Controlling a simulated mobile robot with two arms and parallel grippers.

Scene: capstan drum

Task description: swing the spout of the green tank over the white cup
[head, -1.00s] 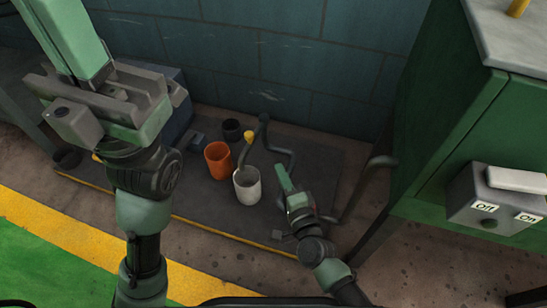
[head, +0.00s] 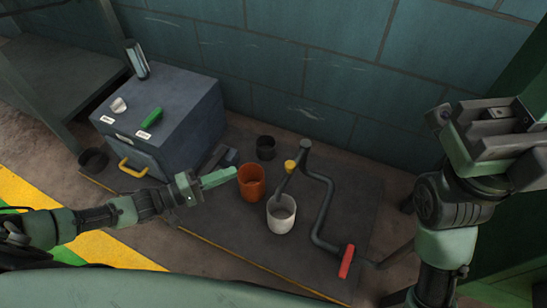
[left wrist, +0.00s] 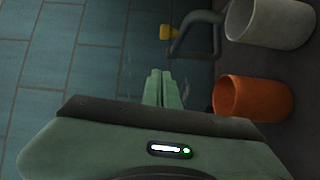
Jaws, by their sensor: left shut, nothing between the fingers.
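The white cup (head: 281,220) stands upright on the dark floor plate. A dark bent pipe (head: 322,205) carries a yellow knob (head: 290,166) on its short spout (head: 284,182), whose low end shows at the cup's back rim; I cannot tell whether it is over the opening. A red handle (head: 347,261) is at the pipe's front end. My left gripper (head: 234,173) is shut and empty, its tips beside the orange cup (head: 251,188); its fingers also show in the left wrist view (left wrist: 161,74). My right gripper (head: 490,135) is close to the camera, its fingers unclear. No green tank is identifiable.
A blue-grey box (head: 175,120) with a green lever (head: 150,118) and yellow handle (head: 132,167) stands at left. A small black cup (head: 266,149) stands behind the orange cup. A block wall (head: 330,80) closes the back. The plate (head: 245,237) is bare in front.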

